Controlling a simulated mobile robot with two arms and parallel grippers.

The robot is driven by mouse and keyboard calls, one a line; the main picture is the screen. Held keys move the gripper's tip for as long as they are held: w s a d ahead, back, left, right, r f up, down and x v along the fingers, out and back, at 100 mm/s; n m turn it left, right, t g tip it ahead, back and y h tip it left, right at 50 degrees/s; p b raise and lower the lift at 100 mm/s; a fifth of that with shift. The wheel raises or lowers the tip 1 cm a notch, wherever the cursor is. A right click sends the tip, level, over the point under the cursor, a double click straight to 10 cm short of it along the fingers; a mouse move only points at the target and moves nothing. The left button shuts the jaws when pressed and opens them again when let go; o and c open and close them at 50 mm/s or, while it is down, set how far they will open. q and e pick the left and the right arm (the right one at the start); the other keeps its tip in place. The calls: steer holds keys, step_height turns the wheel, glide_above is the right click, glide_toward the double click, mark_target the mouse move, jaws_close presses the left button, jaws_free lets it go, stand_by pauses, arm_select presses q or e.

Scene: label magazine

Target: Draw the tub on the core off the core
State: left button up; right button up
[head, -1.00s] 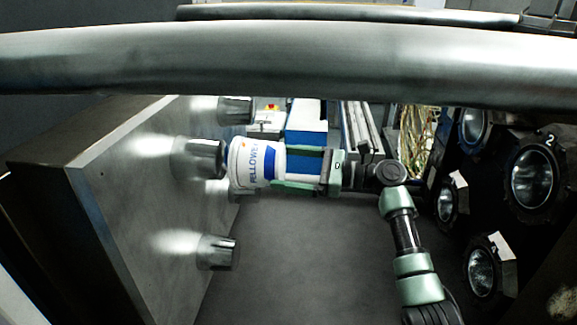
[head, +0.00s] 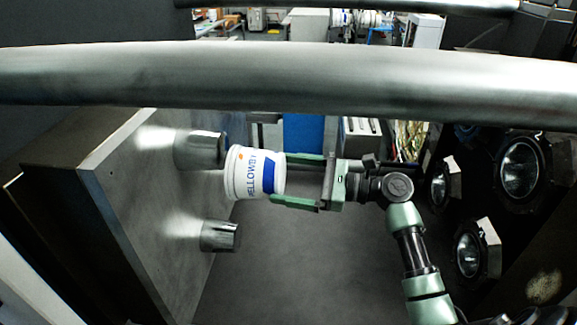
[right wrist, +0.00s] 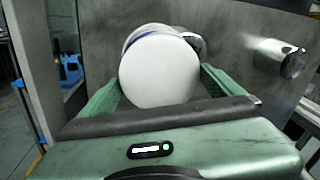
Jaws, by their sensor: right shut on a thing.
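The tub (head: 256,173) is white with a blue band and lettering, and lies on its side in the head view. My right gripper (head: 280,180) is shut on it from the right, one green finger on each side. In the right wrist view the tub's white round end (right wrist: 160,72) faces the camera between the fingers. The core (head: 200,150), a shiny metal stub on the grey panel, stands at the tub's left, a little higher than the tub's middle. The tub's rim overlaps the core's tip in the picture; whether they touch, I cannot tell. My left gripper is out of view.
Another metal core (head: 220,236) sticks out of the grey panel (head: 140,220) below. A thick metal bar (head: 290,78) crosses above. At the right is a dark wall with round glassy sockets (head: 478,250). The space below the tub is clear.

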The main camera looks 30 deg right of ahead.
mark_target(280, 189)
steer(key=shift+s+a+p, duration=0.3)
steer(key=shift+s+p, duration=0.05)
steer(key=shift+s, duration=0.25)
steer(key=shift+s+a+p, duration=0.3)
steer(key=shift+s, duration=0.35)
steer(key=shift+s+a+p, duration=0.3)
steer(key=shift+s+p, duration=0.05)
steer(key=shift+s, duration=0.25)
steer(key=shift+d, duration=0.1)
